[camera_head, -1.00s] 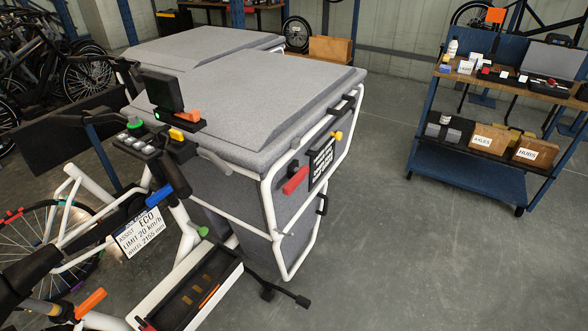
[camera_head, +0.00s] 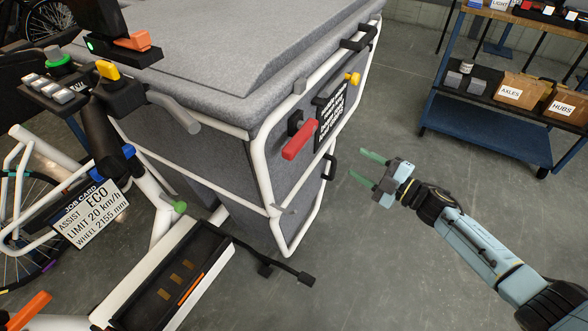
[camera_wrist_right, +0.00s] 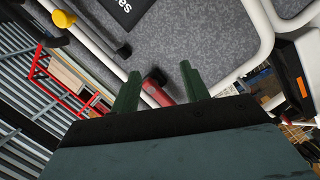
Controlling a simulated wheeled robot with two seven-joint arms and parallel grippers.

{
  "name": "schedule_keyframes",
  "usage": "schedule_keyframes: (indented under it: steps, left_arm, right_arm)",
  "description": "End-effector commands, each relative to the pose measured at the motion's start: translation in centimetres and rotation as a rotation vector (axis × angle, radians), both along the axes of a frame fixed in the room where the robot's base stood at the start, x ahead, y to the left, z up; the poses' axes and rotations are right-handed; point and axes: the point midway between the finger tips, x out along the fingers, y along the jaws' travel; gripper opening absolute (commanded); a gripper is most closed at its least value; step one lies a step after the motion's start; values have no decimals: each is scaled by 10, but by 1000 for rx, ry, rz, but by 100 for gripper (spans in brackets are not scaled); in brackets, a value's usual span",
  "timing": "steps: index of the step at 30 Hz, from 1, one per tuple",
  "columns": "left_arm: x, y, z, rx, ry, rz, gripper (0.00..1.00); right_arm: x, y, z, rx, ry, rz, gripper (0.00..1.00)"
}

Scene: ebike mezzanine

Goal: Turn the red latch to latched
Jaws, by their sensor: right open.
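The red latch (camera_head: 298,140) is a red handle on a dark pivot, on the grey side of the cargo box (camera_head: 255,175). It slants down and left from its pivot in the head view. In the right wrist view the red latch (camera_wrist_right: 158,92) shows beyond and between the two green fingers. My right gripper (camera_head: 367,165) is open and empty, to the right of the latch and apart from it, fingers pointing at the box. It also shows in the wrist view (camera_wrist_right: 158,90). My left gripper is not in view.
A black label plate (camera_head: 331,117) and a yellow knob (camera_head: 353,79) sit right of the latch. White frame tubes (camera_head: 262,165) and a black handle (camera_head: 330,166) surround the box side. A blue cart (camera_head: 490,130) stands at the back right. The floor between is clear.

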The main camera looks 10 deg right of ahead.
Motion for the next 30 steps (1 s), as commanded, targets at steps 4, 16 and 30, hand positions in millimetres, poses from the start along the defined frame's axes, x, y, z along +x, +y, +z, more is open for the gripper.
schedule_keyframes:
  steps: [4, 16, 30]
  left_arm:
    - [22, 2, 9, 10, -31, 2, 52]
    - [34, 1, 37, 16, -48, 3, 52]
    - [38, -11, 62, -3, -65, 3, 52]
  right_arm:
    - [-9, 28, 56, -154, -282, 313, 45]
    - [-35, 59, 89, -295, -456, 567, 45]
    - [-12, 149, 88, -292, -454, 562, 45]
